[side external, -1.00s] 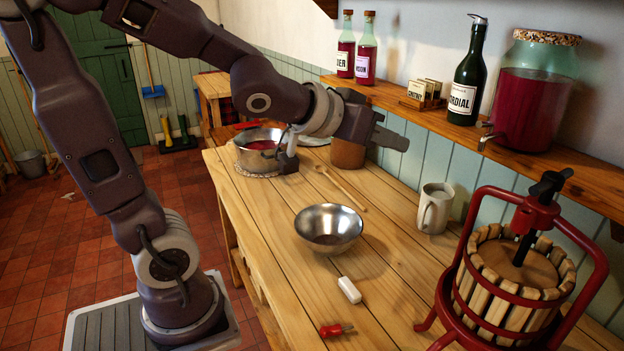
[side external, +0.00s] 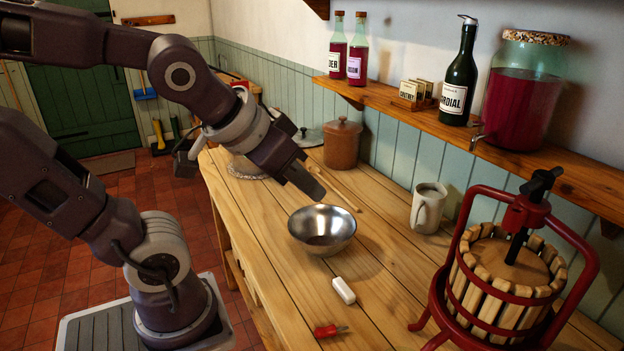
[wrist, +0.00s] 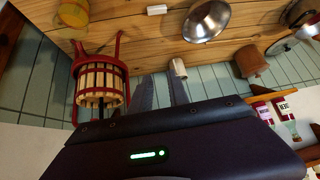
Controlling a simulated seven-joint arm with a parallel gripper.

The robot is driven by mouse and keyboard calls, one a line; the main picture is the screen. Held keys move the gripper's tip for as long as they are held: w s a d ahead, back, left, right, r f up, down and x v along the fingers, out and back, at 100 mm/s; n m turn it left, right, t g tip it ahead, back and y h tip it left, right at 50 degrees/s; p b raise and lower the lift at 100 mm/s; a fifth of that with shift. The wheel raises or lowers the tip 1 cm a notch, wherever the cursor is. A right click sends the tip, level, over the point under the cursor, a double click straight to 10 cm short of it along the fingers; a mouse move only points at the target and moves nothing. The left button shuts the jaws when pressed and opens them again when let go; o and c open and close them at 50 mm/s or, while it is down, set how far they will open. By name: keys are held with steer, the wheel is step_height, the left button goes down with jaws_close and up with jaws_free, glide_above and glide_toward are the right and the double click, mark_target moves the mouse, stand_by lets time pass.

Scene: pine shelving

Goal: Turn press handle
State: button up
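The fruit press stands at the right front of the bench, with a red frame (side external: 583,262) and a wooden slatted basket (side external: 497,297). Its black handle (side external: 541,184) sits on top of the screw, above the red crossbar. In the wrist view the press basket (wrist: 101,84) appears upside down at left; the handle is hidden behind my gripper's body. My gripper (side external: 317,190) is above and behind the metal bowl, well left of the press and touching nothing visible. Its two fingers (wrist: 160,88) are apart with nothing between them in the wrist view.
A metal bowl (side external: 322,226), white block (side external: 343,290), small red item (side external: 330,330) and grey mug (side external: 428,207) lie between my gripper and the press. A brown crock (side external: 342,145) stands behind. The wall shelf (side external: 410,112) holds bottles and a large jar (side external: 524,90).

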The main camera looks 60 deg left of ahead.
steer(key=m+t+h, duration=0.6)
steer(key=m+t, duration=0.1)
steer(key=m, duration=2.2)
glide_toward(544, 175)
steer(key=w+f, duration=0.2)
steer(key=w, duration=0.1)
steer(key=x, duration=0.4)
steer(key=d+x, duration=0.1)
steer(key=x, duration=0.1)
steer(key=shift+w+r, duration=0.2)
steer(key=shift+w, duration=0.1)
jaws_close()
